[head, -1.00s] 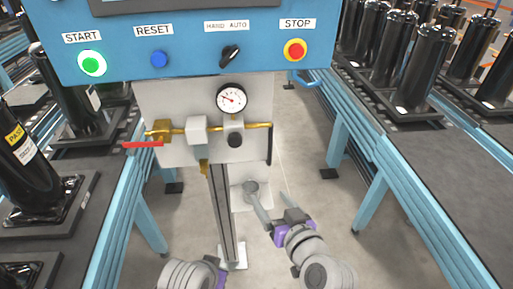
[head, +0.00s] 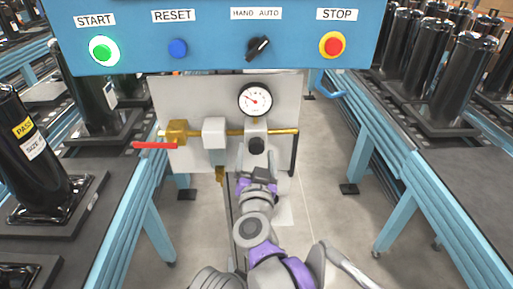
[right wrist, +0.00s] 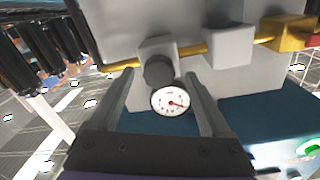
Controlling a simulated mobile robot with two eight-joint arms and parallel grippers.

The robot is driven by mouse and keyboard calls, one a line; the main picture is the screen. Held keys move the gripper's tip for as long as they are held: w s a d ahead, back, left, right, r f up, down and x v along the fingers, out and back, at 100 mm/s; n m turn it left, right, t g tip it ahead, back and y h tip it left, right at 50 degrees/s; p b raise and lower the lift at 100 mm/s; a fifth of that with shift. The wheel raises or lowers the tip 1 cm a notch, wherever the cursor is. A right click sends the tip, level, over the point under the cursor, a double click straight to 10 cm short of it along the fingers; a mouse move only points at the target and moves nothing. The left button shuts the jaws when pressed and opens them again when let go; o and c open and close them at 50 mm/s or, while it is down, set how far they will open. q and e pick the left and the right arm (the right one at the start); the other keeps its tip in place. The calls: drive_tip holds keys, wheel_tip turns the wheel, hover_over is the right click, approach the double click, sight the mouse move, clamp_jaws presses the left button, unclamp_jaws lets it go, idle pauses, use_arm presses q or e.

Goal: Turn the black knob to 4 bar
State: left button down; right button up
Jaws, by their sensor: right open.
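The black knob (head: 256,146) sits on the front of the grey regulator block, below the round white gauge (head: 255,100) with a red needle. The gauge figures are too small to read. My right gripper (head: 257,172) is open just below the knob, its fingers pointing at the panel. In the right wrist view the knob (right wrist: 158,70) appears between the two fingertips (right wrist: 159,74), with the gauge (right wrist: 171,101) also between the fingers. I see no finger closed on the knob, and contact cannot be told. My left gripper is out of view.
A brass pipe (head: 187,132) with a red lever (head: 155,145) and a grey filter block (head: 214,133) lie left of the knob. The blue control box (head: 215,62) overhangs above. Conveyors with black cylinders flank both sides.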

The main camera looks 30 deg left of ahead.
drive_tip(key=shift+x, duration=1.4)
drive_tip(key=shift+d, duration=0.1)
clamp_jaws()
